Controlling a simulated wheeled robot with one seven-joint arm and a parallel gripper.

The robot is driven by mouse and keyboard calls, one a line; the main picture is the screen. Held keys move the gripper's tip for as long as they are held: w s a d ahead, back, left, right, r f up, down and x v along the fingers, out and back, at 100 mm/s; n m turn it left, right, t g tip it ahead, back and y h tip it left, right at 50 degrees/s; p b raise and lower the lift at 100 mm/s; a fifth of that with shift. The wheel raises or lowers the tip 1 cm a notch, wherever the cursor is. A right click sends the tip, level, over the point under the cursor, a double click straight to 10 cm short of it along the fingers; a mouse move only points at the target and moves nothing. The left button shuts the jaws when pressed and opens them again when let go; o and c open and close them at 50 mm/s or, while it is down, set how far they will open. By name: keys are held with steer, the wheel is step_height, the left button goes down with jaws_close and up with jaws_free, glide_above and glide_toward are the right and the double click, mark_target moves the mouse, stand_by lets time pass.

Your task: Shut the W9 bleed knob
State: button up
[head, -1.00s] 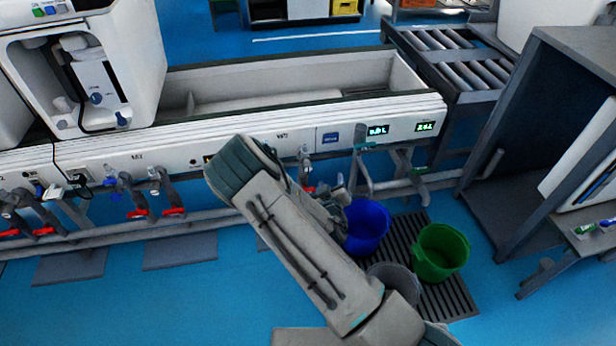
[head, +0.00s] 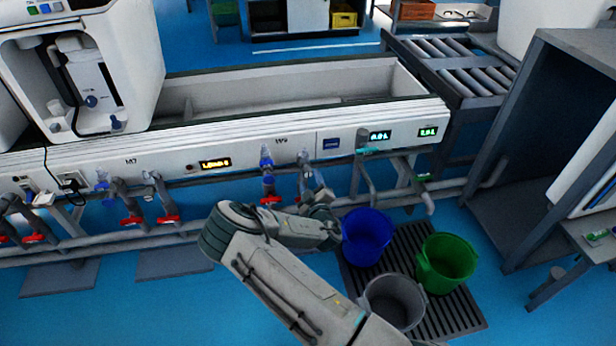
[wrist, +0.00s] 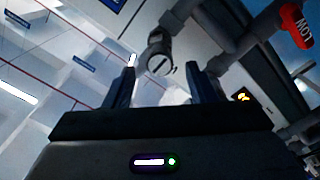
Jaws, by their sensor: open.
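The W9 label (head: 281,140) is on the white front panel of the bench in the head view. Below it are a blue-topped valve with a red handle (head: 270,200) and grey pipe fittings (head: 304,160). In the wrist view a round grey knob (wrist: 159,64) with a line across its face lies ahead, between the directions of the two fingers. It appears to be the bleed knob. My gripper (wrist: 160,84) is open and empty, with the knob just beyond its fingertips; contact cannot be told. In the head view my gripper (head: 318,195) is small and partly hidden below the W9 fittings.
A red handle (wrist: 298,25) and pipes are at the wrist view's upper right. Blue (head: 367,238), green (head: 446,262) and grey (head: 394,302) buckets stand on a dark grate right of my arm. Pipes run along the bench front; blue floor is free at lower left.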

mark_target(308, 175)
steer(key=shift+b+x, duration=0.35)
steer(key=shift+x, duration=1.9)
steer(key=c, duration=1)
